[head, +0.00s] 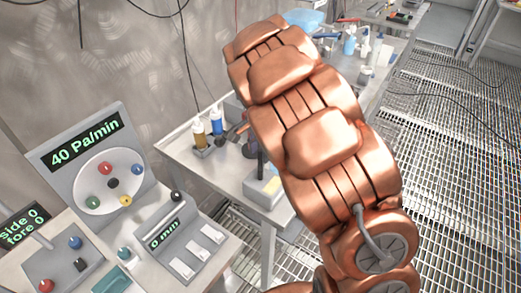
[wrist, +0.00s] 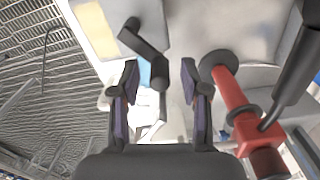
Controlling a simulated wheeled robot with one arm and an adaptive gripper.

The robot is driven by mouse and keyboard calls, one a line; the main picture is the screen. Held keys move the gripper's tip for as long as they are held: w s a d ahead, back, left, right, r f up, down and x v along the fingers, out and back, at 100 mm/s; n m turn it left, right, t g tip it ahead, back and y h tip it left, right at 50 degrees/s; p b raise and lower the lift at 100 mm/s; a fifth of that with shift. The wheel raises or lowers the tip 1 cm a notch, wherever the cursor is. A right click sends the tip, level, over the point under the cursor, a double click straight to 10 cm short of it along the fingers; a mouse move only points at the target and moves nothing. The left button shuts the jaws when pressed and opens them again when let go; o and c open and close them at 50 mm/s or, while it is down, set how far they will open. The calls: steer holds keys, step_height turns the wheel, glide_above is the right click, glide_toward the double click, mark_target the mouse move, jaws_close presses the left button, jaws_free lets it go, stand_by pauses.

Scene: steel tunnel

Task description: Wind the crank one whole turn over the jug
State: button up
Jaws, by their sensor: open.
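I cannot make out the jug for sure; a pale shape (wrist: 152,130) shows low between the fingers.
A grey workbench (head: 185,152) carries a yellow bottle (head: 198,132), a blue bottle (head: 216,120) and a pale box (head: 262,188). A panel reading 40 Pa/min (head: 92,160) stands at left. The grated floor (head: 460,170) at right is largely open. Cables hang along the wall.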

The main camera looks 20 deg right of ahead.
step_height(320, 180, up, 12)
stand_by(0.7)
steer(key=shift+s, duration=0.1)
